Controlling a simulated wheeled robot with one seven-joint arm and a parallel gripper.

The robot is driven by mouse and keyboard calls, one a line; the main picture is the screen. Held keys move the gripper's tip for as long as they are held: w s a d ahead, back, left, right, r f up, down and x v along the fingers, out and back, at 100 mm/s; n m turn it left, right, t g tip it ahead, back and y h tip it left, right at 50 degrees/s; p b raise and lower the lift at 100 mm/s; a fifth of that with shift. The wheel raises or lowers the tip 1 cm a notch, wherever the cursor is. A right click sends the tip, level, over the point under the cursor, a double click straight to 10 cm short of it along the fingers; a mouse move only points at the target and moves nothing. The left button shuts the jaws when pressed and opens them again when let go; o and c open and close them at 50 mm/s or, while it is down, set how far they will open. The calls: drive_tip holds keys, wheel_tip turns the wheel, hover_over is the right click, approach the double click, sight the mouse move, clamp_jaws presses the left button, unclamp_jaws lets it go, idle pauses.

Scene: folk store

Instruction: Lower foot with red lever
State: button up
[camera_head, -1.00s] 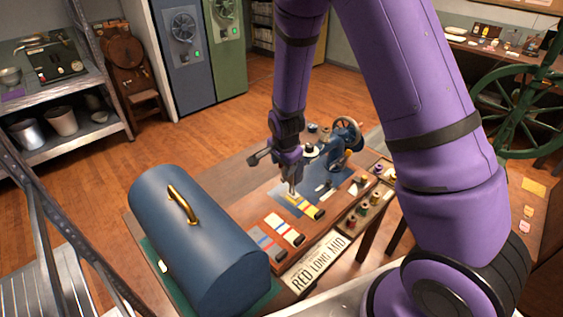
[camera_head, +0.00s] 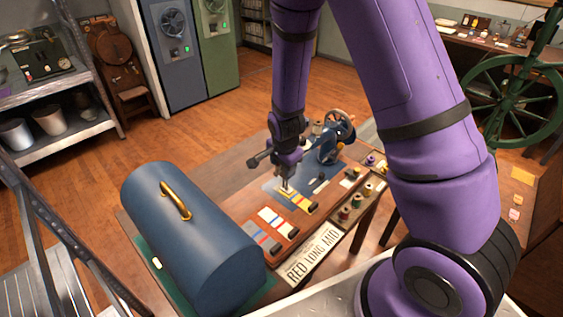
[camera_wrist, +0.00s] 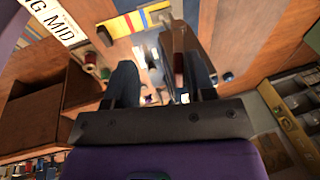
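The blue sewing machine (camera_head: 329,147), with a handwheel, stands on the wooden work table (camera_head: 240,208). Its foot and lever are too small or hidden to make out in the head view. My gripper (camera_head: 285,187) points down just left of the machine, close to a striped yellow and red piece (camera_head: 302,201). In the wrist view my gripper (camera_wrist: 155,80) has its two fingers apart with a gap between them. A small dark red part (camera_wrist: 179,69) shows beside the right finger; I cannot tell whether it is the lever or whether it touches the finger.
A large blue domed case (camera_head: 200,235) with a brass handle fills the table's left part. Striped cards (camera_head: 275,220) lie between it and my gripper. A tray of thread spools (camera_head: 357,205) and a lettered sign (camera_head: 313,255) line the near edge.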

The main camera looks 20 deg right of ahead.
drive_tip(key=shift+s+d+f, duration=0.15)
drive_tip(key=shift+s+f, duration=0.25)
drive_tip(key=shift+s, duration=0.05)
drive_tip(key=shift+w, duration=0.15)
drive_tip(key=shift+r, duration=0.1)
drive_tip(key=shift+w+r, duration=0.25)
drive_tip(key=shift+r, duration=0.1)
drive_tip(key=v, duration=0.8)
idle(0.7)
drive_tip(key=shift+w+r, duration=0.1)
idle(0.6)
